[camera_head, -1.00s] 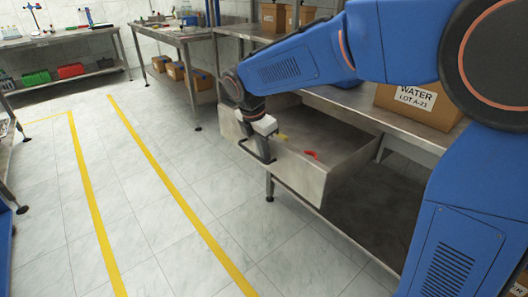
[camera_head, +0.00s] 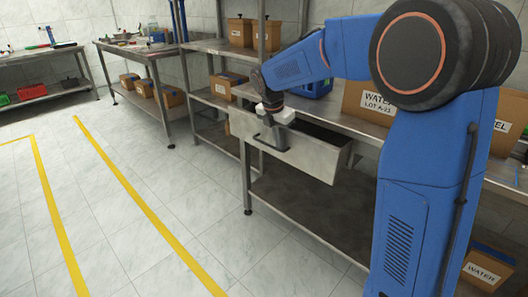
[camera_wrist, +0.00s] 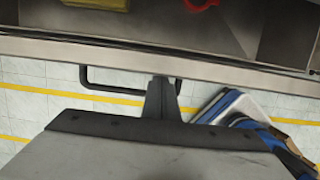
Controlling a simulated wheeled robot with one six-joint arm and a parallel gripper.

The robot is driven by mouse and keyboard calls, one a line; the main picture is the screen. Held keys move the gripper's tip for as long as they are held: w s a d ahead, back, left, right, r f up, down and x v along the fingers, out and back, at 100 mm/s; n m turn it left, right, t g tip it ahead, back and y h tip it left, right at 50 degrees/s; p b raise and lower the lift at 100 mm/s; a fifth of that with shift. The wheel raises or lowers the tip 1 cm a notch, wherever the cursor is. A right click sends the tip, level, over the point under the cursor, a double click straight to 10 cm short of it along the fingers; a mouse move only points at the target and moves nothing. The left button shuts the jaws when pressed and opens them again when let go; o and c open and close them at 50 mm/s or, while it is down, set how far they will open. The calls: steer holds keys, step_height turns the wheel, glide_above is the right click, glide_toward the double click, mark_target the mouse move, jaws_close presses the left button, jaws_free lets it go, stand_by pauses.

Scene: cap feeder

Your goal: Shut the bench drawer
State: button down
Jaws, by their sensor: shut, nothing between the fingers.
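The bench drawer (camera_head: 310,159) is a grey metal drawer, partly open, sticking out from under the bench top. Its front has a dark bar handle (camera_head: 262,146), which also shows in the wrist view (camera_wrist: 110,92). My gripper (camera_head: 280,146) is at the drawer front, beside the handle. In the wrist view its shut fingers (camera_wrist: 160,82) point at the front panel (camera_wrist: 220,70) within the handle's right part; I cannot tell whether they touch it. A yellow thing (camera_wrist: 98,4) and a red thing (camera_wrist: 200,4) lie inside the drawer.
A lower shelf (camera_head: 310,212) runs under the drawer. Tiled floor with yellow lines (camera_head: 135,190) is clear at the left. Another bench (camera_head: 150,52) stands behind.

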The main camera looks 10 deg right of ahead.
steer(key=w+d, duration=0.4)
steer(key=d, duration=0.1)
steer(key=w+d, duration=0.1)
steer(key=d, duration=0.2)
steer(key=shift+w, duration=0.4)
steer(key=shift+w+d, duration=0.3)
steer(key=shift+d, duration=0.1)
steer(key=shift+r, duration=0.1)
